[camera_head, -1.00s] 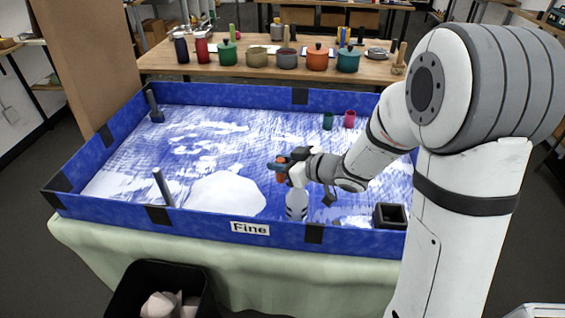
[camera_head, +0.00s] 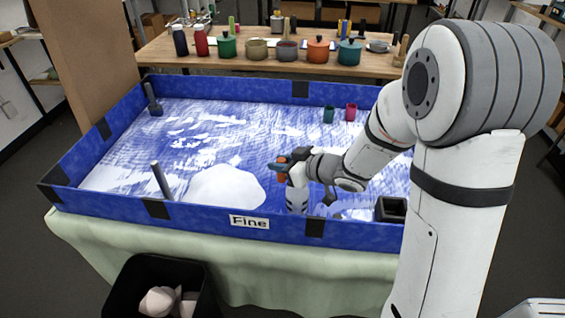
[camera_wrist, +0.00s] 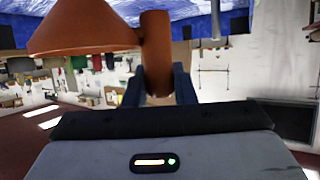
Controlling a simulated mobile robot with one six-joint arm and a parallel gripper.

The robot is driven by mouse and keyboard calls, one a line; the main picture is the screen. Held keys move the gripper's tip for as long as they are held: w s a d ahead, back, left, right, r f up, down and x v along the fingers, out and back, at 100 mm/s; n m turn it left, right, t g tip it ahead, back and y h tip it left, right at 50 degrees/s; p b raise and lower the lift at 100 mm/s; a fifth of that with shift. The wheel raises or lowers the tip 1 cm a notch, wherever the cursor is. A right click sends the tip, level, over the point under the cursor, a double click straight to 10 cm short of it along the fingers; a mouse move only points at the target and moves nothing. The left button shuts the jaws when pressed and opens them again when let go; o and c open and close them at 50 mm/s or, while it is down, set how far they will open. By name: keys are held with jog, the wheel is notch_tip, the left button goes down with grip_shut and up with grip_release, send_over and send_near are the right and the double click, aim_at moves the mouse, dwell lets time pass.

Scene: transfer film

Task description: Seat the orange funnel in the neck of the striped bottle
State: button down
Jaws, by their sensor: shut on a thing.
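My gripper (camera_head: 281,166) is shut on the handle of the orange funnel (camera_wrist: 85,35). In the wrist view its blue fingers (camera_wrist: 157,95) close on the handle, and the funnel's wide rim and cone show, with the cone narrowing toward the picture's top edge. In the head view only small orange patches of the funnel show beside the gripper. The striped bottle (camera_head: 297,200), white with dark bands, stands upright near the tray's front wall, just below and right of the gripper tip. Its neck and the funnel's spout are hidden, so I cannot tell whether they touch.
The blue-walled tray (camera_head: 190,213) surrounds the work area. A dark square box (camera_head: 391,210) sits right of the bottle. A dark post (camera_head: 162,181) stands at left. Teal (camera_head: 329,115) and crimson (camera_head: 351,113) cups stand at the back.

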jog(key=c, duration=1.1)
grip_release()
jog(key=shift+d+r, duration=0.1)
jog(key=v, duration=0.7)
jog(key=shift+s+d+r, duration=0.15)
jog(key=shift+d, duration=0.05)
